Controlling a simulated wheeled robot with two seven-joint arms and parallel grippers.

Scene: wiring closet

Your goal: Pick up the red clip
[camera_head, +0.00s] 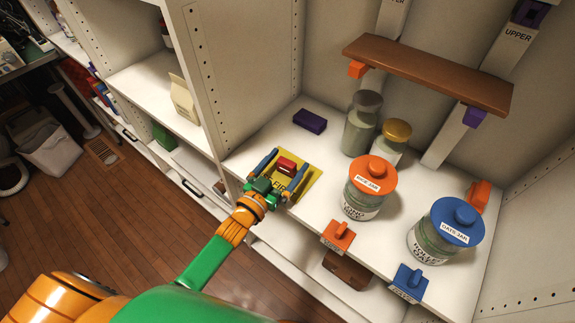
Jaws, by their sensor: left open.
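The red clip (286,165) is a small red block lying on a yellow sheet (312,184) with dark lettering, on the white shelf. My left gripper (290,161) is open, with its two blue fingers on either side of the red clip. A gap seems to show between the clip and each finger; whether they touch it is hard to tell. The gripper's green palm covers the near part of the sheet. My right gripper is not in view.
A purple block (310,121) lies behind. Jars with orange (369,174) and blue (457,220) lids stand to the right. An orange clip (338,235) and a blue clip (409,282) sit at the shelf's front edge. A brown board (429,72) hangs above; a cabinet wall (214,70) is left.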

